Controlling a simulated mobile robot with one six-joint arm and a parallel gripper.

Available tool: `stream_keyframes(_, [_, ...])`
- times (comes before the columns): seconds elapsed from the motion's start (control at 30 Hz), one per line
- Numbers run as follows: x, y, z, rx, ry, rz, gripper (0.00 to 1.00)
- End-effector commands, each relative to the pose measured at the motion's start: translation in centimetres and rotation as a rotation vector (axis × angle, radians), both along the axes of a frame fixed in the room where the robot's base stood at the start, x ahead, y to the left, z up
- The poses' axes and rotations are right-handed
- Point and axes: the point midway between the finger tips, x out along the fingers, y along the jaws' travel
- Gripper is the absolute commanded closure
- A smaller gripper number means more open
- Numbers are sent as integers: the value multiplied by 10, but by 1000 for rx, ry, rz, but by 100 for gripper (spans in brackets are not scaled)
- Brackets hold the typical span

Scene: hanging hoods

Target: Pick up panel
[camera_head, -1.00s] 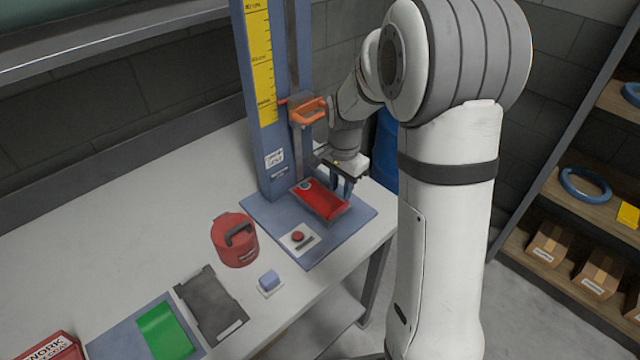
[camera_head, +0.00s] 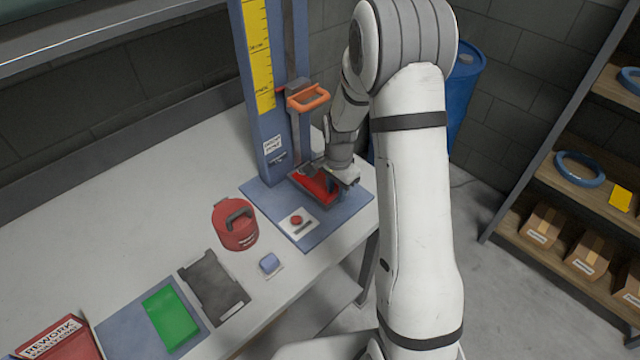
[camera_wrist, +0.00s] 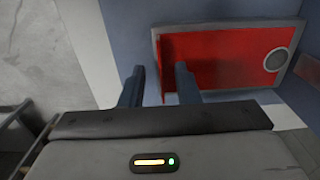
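A red panel (camera_head: 313,186) lies on the blue base of the measuring stand, partly hidden by my gripper (camera_head: 340,184). In the wrist view the red panel (camera_wrist: 220,58) has a grey round spot near its right end. My gripper (camera_wrist: 158,84) is open there, with its two dark fingers apart on either side of the panel's left edge line. Nothing shows held between them. I cannot tell whether a finger touches the panel. A green panel (camera_head: 170,318) lies on a blue mat at the lower left.
The blue stand (camera_head: 262,110) with an orange handle (camera_head: 308,97) rises close behind my gripper. A shelf rack (camera_head: 545,190) is at the right.

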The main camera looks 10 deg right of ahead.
Motion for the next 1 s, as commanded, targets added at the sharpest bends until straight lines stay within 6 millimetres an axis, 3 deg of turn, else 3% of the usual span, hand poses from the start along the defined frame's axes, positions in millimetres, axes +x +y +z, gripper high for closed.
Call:
stream_keyframes(0.07, [0, 0, 0, 0, 0, 0, 71])
stream_keyframes(0.43, [0, -1, 0, 0, 0, -1, 100])
stream_keyframes(1.0, [0, -1, 2, 0, -1, -2, 100])
